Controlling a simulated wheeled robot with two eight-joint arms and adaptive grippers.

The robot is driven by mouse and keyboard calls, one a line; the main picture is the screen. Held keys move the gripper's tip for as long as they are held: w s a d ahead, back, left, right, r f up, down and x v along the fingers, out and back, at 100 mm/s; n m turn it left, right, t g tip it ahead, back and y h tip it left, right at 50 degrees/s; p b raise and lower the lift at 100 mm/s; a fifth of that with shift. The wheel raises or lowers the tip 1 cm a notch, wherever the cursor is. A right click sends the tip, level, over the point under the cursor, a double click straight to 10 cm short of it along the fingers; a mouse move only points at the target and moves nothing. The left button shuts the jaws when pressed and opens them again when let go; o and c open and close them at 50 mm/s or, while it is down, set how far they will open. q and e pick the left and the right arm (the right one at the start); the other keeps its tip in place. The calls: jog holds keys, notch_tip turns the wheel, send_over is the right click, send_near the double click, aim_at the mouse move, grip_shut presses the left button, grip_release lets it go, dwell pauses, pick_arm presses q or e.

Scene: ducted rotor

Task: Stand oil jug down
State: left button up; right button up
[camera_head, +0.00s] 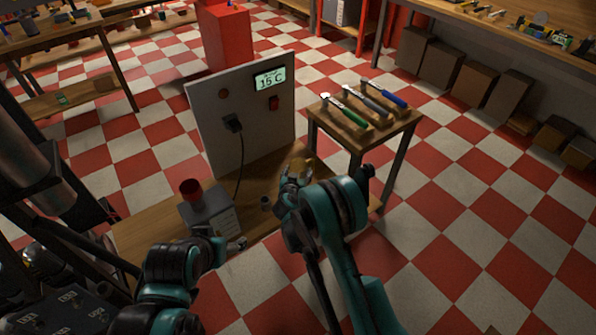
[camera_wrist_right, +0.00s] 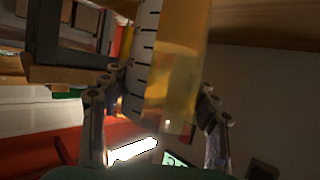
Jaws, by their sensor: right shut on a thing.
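The oil jug (camera_wrist_right: 172,70) is a clear vessel with amber oil and black scale marks on a white strip. It fills the middle of the right wrist view, between the two fingers of my right gripper (camera_wrist_right: 158,112), which is shut on it. In the head view the amber jug (camera_head: 303,164) shows small above the wooden bench (camera_head: 150,240), partly hidden by my right gripper (camera_head: 292,180). I cannot tell whether its base touches the wood. My left gripper (camera_head: 236,244) is low near the bench's front edge; its jaw opening is unclear.
A grey panel (camera_head: 215,125) with a "15 C" display, a red switch and a plugged cable stands behind. A side table (camera_head: 345,135) with several hammers stands right.

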jog(key=shift+f, duration=0.1)
jog(key=o, duration=1.7)
jog(key=shift+c, duration=0.2)
jog(key=v, duration=1.2)
jog(key=s+d+r+g, duration=0.2)
jog(key=s+d+r, duration=0.2)
jog(key=d+r, duration=0.3)
jog(key=s+d+r+g, duration=0.2)
jog(key=s+d+r, duration=0.35)
jog(key=d, duration=0.25)
jog(key=s+d+r+n+g+y, duration=0.1)
jog(key=s+d, duration=0.1)
jog(key=s, duration=0.7)
jog(key=s+d+r+g+y, duration=0.1)
jog(key=s+d+r, duration=0.1)
jog(key=s, duration=0.8)
jog(key=shift+s+d+r+n, duration=0.2)
jog(key=shift+d+n, duration=0.1)
jog(key=shift+n, duration=0.1)
